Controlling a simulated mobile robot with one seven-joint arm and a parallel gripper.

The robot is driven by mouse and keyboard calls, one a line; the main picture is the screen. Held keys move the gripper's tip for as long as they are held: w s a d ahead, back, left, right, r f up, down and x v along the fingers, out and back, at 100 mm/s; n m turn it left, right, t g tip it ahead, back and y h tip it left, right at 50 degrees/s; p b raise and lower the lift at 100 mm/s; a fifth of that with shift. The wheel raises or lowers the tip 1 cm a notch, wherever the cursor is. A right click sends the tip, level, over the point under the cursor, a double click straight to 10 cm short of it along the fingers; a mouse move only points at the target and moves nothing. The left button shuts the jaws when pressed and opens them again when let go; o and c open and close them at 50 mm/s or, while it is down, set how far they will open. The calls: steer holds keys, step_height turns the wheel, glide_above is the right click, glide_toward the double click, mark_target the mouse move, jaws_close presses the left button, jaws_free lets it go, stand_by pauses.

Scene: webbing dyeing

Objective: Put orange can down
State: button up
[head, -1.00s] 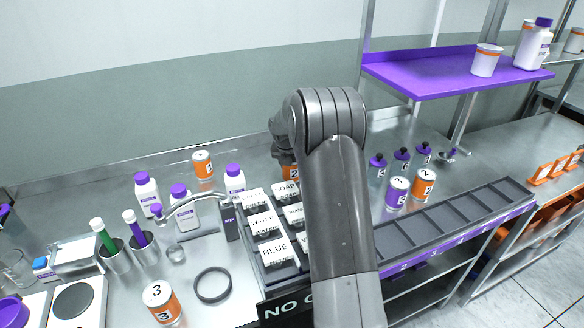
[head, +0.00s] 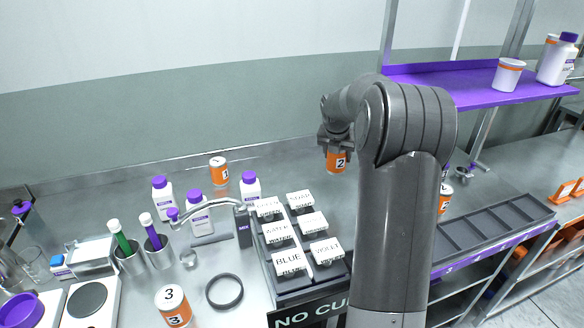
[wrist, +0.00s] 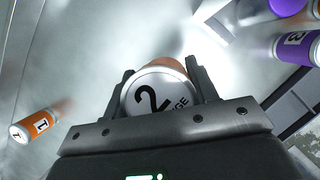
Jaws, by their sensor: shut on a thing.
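My gripper (head: 336,146) is shut on an orange can (head: 337,162) marked 2. The can hangs upright below the gripper, over the back of the steel counter behind the labelled blocks. In the wrist view the can's white top with a 2 (wrist: 158,94) sits between the two dark fingers (wrist: 162,88). Whether its base touches the counter is hard to tell. Other orange cans are a can marked 1 (head: 219,170) at the back wall, a can marked 3 (head: 173,306) at the front, and one partly hidden behind my arm (head: 445,198).
Labelled blocks (head: 288,262) stand in a dark rack in front of the can. An empty divided tray (head: 492,220) is right of my arm. Counter around the can looks clear.

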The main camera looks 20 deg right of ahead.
steer(key=w+a, duration=1.1)
steer(key=w, duration=0.2)
steer(key=w+a+f, duration=0.2)
steer(key=a, duration=0.1)
steer(key=w+a+f, duration=0.2)
steer(key=a, duration=0.2)
steer(key=w+a+f, duration=0.3)
steer(key=shift+a+f, duration=0.1)
steer(key=shift+a, duration=0.1)
steer(key=shift+f, duration=1.8)
steer(key=shift+f, duration=0.1)
steer(key=o, duration=1.2)
steer(key=shift+f, duration=0.1)
